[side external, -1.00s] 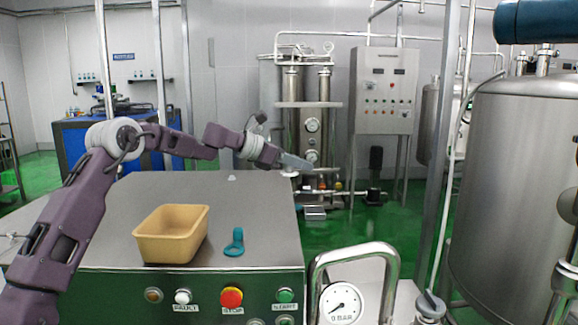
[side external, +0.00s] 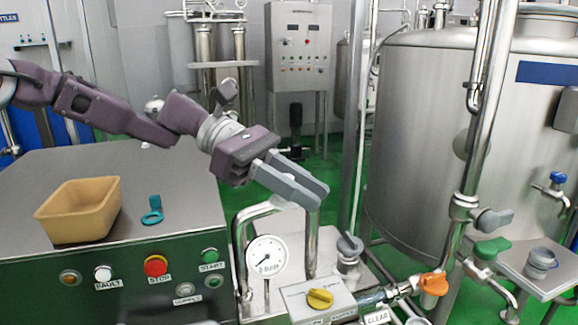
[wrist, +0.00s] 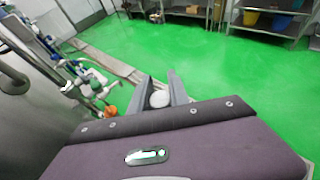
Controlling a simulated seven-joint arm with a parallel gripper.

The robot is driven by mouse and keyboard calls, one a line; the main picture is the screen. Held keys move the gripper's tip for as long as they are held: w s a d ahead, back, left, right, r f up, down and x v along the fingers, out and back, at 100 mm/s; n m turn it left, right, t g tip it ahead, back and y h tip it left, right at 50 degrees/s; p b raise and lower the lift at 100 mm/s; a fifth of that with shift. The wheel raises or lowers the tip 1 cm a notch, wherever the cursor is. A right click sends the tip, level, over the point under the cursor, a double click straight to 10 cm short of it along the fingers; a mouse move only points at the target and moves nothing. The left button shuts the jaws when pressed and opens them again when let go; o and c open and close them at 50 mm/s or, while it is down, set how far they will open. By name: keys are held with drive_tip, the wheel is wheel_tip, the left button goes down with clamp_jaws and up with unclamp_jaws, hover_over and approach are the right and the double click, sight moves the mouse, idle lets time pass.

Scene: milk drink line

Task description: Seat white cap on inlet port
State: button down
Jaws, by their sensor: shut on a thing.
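My gripper (side external: 318,196) is at the centre of the side external view, its grey fingers slanting down to the right above the pressure gauge. In the wrist view my gripper (wrist: 158,82) is shut on a round white cap (wrist: 160,99), which sits between the two fingers. The cap does not show in the side external view. I cannot tell for certain which fitting is the inlet port. Pipework with grey, orange and green valve handles lies below and right of my gripper.
A pressure gauge (side external: 266,255) and a curved steel pipe (side external: 243,222) stand below my gripper. A yellow knob (side external: 320,298) sits on a box in front. The large steel tank (side external: 420,130) is on the right. A tan bin (side external: 80,210) and teal ring tool (side external: 152,212) rest on the cabinet.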

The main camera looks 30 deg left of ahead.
drive_tip(key=shift+m+g, duration=0.5)
drive_tip(key=f, duration=1.6)
drive_tip(key=s+d+f, duration=0.1)
drive_tip(key=f, duration=1.5)
drive_tip(key=s+f, duration=0.1)
drive_tip(key=f, duration=1.5)
drive_tip(key=shift+s+d+f, duration=0.25)
drive_tip(key=shift+f, duration=0.5)
drive_tip(key=c, duration=1.2)
unclamp_jaws()
drive_tip(key=shift+o, duration=0.2)
wheel_tip(320, 180, up, 10)
